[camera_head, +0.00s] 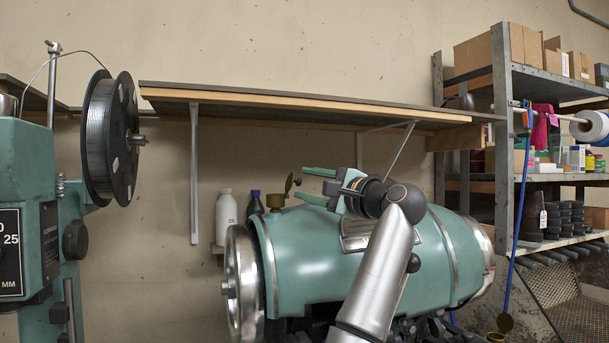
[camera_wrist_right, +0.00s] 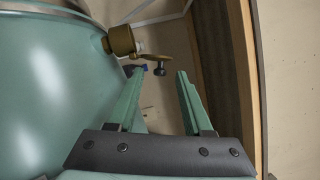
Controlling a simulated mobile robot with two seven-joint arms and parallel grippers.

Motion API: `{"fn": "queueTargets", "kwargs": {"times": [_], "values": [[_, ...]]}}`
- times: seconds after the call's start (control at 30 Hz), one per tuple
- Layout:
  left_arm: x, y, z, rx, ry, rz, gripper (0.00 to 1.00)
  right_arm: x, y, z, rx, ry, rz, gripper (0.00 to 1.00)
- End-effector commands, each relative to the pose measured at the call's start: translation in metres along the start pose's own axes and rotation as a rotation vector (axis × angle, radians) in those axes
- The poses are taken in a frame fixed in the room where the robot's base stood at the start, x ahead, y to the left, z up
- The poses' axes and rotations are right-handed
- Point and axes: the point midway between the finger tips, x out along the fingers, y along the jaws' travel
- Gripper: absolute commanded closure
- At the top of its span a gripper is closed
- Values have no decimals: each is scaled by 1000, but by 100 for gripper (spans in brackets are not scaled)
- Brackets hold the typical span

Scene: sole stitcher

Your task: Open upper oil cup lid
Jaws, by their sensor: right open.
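The upper oil cup (camera_head: 275,201) is a small brass cup on top of the green machine body. Its round brass lid (camera_head: 289,183) stands up on edge at the cup's right side, swung off the mouth. In the right wrist view the cup (camera_wrist_right: 121,40) is at upper left, and the lid (camera_wrist_right: 153,57) shows nearly edge-on with a dark knob (camera_wrist_right: 159,71) toward me. My right gripper (camera_head: 300,183) is open, just right of the lid. In the wrist view its green fingertips (camera_wrist_right: 160,73) are either side of the knob; contact cannot be told. My left gripper is out of view.
The green machine body (camera_head: 330,260) lies below my right arm. A wooden shelf (camera_head: 300,100) hangs above the gripper. A white bottle (camera_head: 226,215) and a dark blue-capped bottle (camera_head: 255,204) stand behind the cup.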

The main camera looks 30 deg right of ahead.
Motion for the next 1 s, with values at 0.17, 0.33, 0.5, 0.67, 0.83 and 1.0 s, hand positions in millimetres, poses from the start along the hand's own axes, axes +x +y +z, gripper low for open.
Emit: {"fn": "queueTargets", "kwargs": {"times": [0.17, 0.33, 0.5, 0.67, 0.83, 1.0], "values": [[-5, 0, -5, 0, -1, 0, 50, 14, 0, 0, 0, 0, 1, 49], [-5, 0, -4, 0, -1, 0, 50, 17, 0, 0, -1, 1, -1, 49], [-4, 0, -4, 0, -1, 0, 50, 16, 0, 0, -1, 1, -1, 53], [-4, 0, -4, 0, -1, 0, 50, 16, 0, 0, -1, 0, -1, 71], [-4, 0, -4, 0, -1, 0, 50, 16, 0, 0, -1, 1, -1, 90], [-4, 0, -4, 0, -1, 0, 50, 16, 0, 0, -1, 1, -1, 100]]}}
